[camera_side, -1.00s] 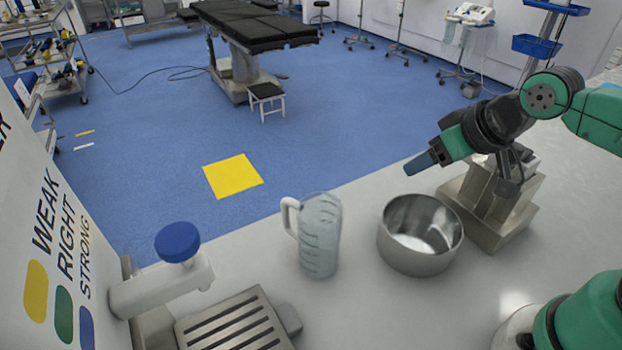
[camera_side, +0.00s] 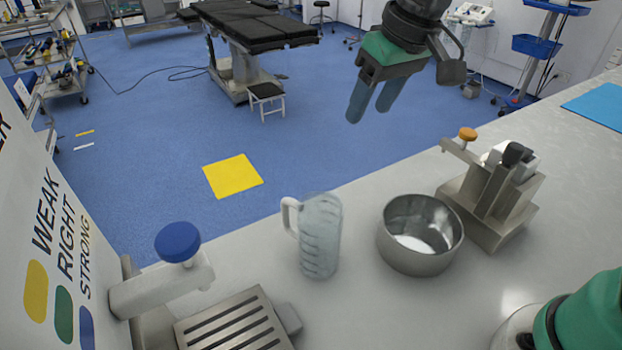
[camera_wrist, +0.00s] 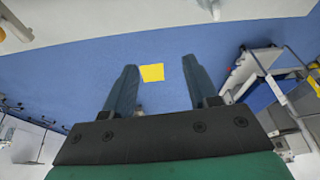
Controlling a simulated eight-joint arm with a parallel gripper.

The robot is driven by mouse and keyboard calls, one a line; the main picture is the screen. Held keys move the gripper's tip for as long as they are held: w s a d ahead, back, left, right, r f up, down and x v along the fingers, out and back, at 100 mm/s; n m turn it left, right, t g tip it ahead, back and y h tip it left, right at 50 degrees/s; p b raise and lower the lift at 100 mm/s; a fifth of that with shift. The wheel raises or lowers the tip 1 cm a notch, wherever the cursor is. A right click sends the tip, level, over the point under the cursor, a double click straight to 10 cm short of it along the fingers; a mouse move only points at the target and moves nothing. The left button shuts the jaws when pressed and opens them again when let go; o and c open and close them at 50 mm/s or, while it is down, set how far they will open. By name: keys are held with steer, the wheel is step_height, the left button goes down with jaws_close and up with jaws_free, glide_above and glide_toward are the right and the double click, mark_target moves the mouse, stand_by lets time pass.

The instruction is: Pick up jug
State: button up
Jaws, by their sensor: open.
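The jug (camera_side: 320,237) is clear with grey markings and a pale handle on its left. It stands upright on the pale counter (camera_side: 400,310), left of a steel bowl, in the side view. My gripper (camera_side: 369,113) is open and empty, raised high and pointing down, above and to the right of the jug in the picture. The wrist view shows its two blue fingers (camera_wrist: 160,65) spread apart with nothing between them. A small pale piece at the top edge of the wrist view (camera_wrist: 208,5) may be the jug's handle; I cannot tell.
The steel bowl (camera_side: 420,262) stands close to the jug's right. A metal device with an orange knob (camera_side: 467,134) stands farther right. A blue-capped fixture (camera_side: 177,242) and a slotted drip tray (camera_side: 235,325) are at the left. The counter's far edge runs behind the jug.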

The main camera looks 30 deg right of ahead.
mark_target(284, 201)
steer(key=w+a+f+n+g, duration=0.1)
steer(key=w+a+g, duration=0.1)
steer(key=a, duration=0.3)
steer(key=w+a+f+g, duration=0.2)
steer(key=a, duration=0.3)
steer(key=shift+h, duration=0.4)
steer(key=f, duration=0.8)
steer(key=shift+a+f, duration=0.25)
steer(key=shift+a, duration=0.1)
steer(key=shift+f, duration=3.05)
jaws_close()
